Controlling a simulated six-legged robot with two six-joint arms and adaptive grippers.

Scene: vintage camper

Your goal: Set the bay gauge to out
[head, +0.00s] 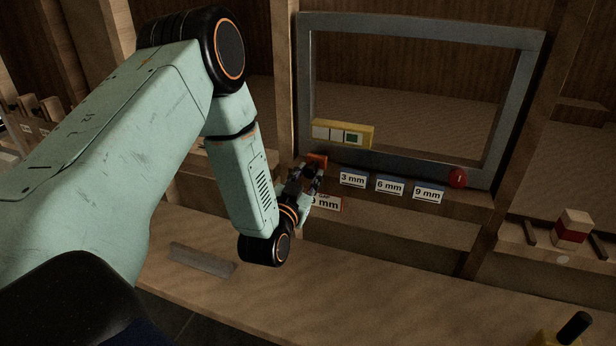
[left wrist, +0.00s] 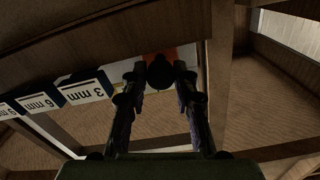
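A row of labels runs along the ledge under a grey window frame: a partly hidden one ending in "mm" (head: 327,204), then 3 mm (head: 353,178), 6 mm (head: 389,186) and 9 mm (head: 428,194). An orange piece (head: 317,160) shows at the row's left end. My left gripper (head: 309,172) is there, its fingers apart on either side of a dark round knob (left wrist: 160,72). I cannot tell whether they press on it. In the left wrist view the 3 mm label (left wrist: 84,92) lies left of the fingers. Which part is the bay gauge is not marked. My right gripper is not in view.
A red round piece (head: 458,177) is at the row's right end. A red-and-wood block (head: 572,229) sits on a side shelf. The counter in front is mostly clear.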

